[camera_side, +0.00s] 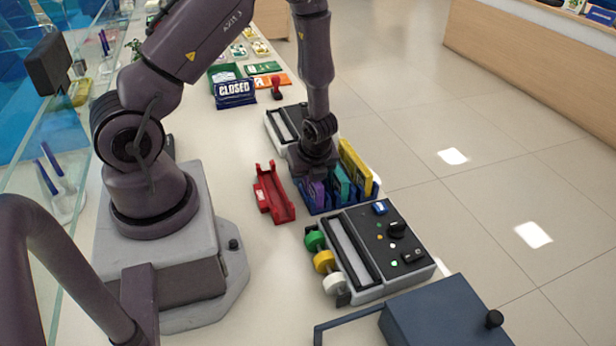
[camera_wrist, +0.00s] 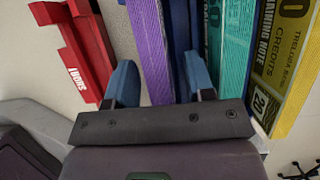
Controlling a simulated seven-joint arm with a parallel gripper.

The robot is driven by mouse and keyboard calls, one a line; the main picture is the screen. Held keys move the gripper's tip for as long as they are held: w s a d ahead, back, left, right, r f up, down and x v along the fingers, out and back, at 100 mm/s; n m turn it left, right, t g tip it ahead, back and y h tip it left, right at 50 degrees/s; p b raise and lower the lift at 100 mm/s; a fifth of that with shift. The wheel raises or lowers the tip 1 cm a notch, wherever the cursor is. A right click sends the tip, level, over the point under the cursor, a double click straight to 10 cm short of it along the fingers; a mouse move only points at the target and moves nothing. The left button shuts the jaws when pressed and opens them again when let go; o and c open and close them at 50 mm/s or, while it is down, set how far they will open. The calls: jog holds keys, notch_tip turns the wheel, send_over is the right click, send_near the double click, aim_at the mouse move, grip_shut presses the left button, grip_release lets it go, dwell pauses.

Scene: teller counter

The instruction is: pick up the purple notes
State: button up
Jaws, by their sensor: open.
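The purple notes (camera_side: 316,191) stand upright in a blue rack (camera_side: 367,197), at its left end. In the wrist view the purple notes (camera_wrist: 150,50) run between the two blue fingertips of my gripper (camera_wrist: 160,82). My gripper is open, with one finger on each side of the notes and a visible gap on the left side. The right finger is close to the dark blue divider (camera_wrist: 180,30); I cannot tell if it touches. In the side view my wrist hides part of the rack's far side.
Teal notes (camera_side: 340,182) and yellow notes (camera_side: 356,168) stand in the rack beside the purple ones. A red tray (camera_side: 273,192) lies to the left. A grey machine with knobs (camera_side: 370,250) stands in front, and another machine (camera_side: 283,127) behind.

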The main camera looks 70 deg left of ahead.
grip_shut()
jog(key=shift+r, duration=0.15)
